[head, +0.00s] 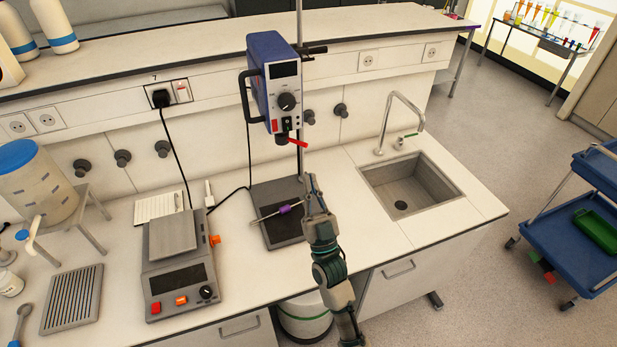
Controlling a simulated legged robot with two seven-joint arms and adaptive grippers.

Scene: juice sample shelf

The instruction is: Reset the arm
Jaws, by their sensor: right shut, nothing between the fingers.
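My right arm reaches up from the bottom edge, right of centre, over the bench front. My right gripper (308,182) is shut and empty, pointing away from me beside the overhead stirrer stand. A thin rod with a purple part (285,209) is just left of the gripper, above the stand's dark base plate (270,190); whether they touch I cannot tell. The blue stirrer motor (272,75) with a red lever hangs on the upright post above. My left gripper is not in view.
A grey hotplate or balance (180,262) stands left of the stand, with a slotted grey rack (72,298) further left. A sink (410,186) with a tap (402,120) is to the right. A blue cart (570,230) stands on the floor at far right. Bench between stand and sink is clear.

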